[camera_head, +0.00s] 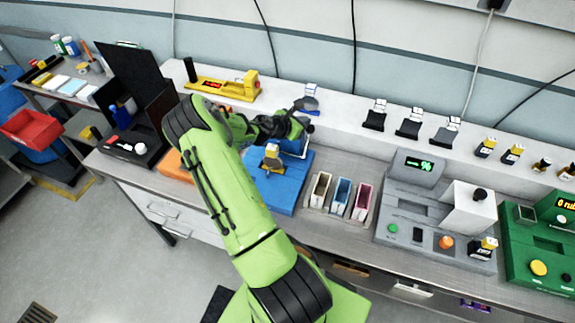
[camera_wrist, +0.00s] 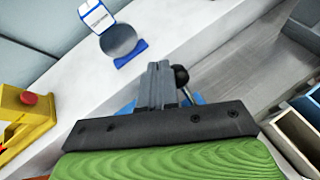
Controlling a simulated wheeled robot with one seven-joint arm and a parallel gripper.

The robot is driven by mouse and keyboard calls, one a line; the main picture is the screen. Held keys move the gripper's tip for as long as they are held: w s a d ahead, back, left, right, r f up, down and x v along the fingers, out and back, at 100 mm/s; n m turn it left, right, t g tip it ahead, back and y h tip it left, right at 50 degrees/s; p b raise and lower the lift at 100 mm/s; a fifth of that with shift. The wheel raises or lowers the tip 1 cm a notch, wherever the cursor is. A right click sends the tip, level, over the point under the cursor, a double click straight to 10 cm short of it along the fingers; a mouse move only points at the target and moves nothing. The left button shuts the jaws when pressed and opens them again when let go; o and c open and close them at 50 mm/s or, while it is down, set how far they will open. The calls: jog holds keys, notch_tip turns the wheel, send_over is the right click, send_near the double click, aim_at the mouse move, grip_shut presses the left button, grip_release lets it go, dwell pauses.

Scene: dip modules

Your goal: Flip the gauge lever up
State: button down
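The blue gauge (camera_head: 284,196) stands on the bench in the head view, with a small yellow and black module (camera_head: 271,160) on it. A pale bent bar (camera_head: 303,150), seemingly its lever, rises at its back right. In the wrist view a dark round knob (camera_wrist: 181,75) on a thin stem, seemingly the lever's end, shows just right of my fingers. My gripper (camera_wrist: 157,80) has its grey fingertips together, with nothing visible between them. Whether they touch the lever, I cannot tell. Blue parts of the gauge show beside the fingers. My gripper (camera_head: 297,128) is over the gauge's back edge.
A grey disc on a blue holder (camera_head: 308,104) stands on the shelf close behind my gripper. A yellow device (camera_head: 222,88) is to the left. A rack of coloured bins (camera_head: 342,196) and a grey device (camera_head: 400,215) stand to the right. An orange block is on the left.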

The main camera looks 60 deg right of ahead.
jog(key=shift+d+f, duration=0.1)
jog(key=shift+f, duration=0.05)
dwell(0.4)
jog(key=w+a+r+p, duration=0.2)
jog(key=r, duration=0.1)
jog(key=shift+a+r+p, duration=0.15)
jog(key=shift+a+p, duration=0.15)
jog(key=shift+a, duration=0.1)
notch_tip(320, 180, up, 8)
jog(key=w+a, duration=0.1)
jog(key=w, duration=0.1)
jog(key=shift+w+r+b, duration=0.25)
jog(key=shift+w+b, duration=0.05)
jog(key=shift+b, duration=0.05)
jog(key=shift+a, duration=0.15)
